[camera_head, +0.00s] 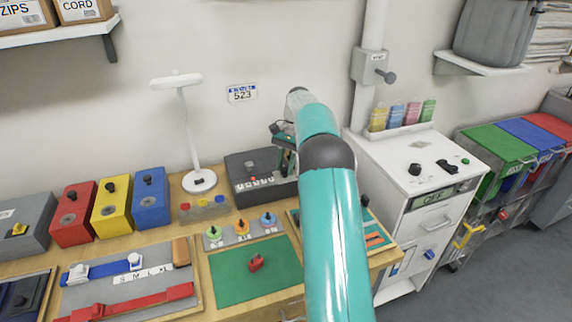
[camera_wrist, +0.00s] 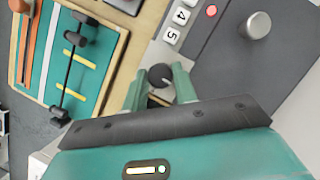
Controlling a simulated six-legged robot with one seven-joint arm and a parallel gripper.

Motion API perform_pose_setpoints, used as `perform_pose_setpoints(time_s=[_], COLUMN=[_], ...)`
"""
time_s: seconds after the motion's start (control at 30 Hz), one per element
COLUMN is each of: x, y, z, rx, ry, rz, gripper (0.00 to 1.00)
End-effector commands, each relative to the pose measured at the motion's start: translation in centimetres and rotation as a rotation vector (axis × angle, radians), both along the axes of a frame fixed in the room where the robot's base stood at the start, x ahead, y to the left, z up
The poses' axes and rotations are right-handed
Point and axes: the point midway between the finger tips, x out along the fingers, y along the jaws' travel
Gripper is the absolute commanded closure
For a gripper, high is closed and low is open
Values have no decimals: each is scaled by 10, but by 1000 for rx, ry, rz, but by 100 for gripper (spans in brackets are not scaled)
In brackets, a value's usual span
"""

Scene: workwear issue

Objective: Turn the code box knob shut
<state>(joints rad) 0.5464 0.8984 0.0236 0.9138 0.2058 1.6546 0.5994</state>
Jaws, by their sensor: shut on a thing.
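The code box (camera_head: 238,163) is a dark grey box on the bench by the wall, with a row of white number keys and a small red light. It fills the upper right of the wrist view (camera_wrist: 222,62), with keys 4 and 5 showing. A dark round knob (camera_wrist: 160,75) with a pale pointer line sits past the end of the key row. My gripper (camera_wrist: 160,85) has its green fingers on either side of this knob, shut on it. In the head view, my gripper (camera_head: 285,158) is at the box's right end and hides the knob.
A silver knob (camera_wrist: 258,25) stands on the box top. A white lamp (camera_head: 199,181) stands left of the box. A tray with sliders (camera_wrist: 75,55) lies close beside my gripper. A white cabinet (camera_head: 400,160) stands to the right. A green mat (camera_head: 235,283) lies in front.

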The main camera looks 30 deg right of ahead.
Motion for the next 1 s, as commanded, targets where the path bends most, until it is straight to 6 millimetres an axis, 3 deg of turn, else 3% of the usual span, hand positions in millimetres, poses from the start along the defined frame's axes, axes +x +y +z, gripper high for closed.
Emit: perform_pose_setpoints(time_s=[0.3, 0.77, 0.8, 0.9, 1.0], x=[1, 0, 0, 0, 1], y=[-1, -1, -1, -1, 0], z=[0, 0, 0, 0, 0], rx=[-4, -2, -2, -2, -2], ry=[-1, 0, 0, 0, -1], rz=[106, 121, 121, 121, 120], gripper=[95, 95, 68, 50, 50])
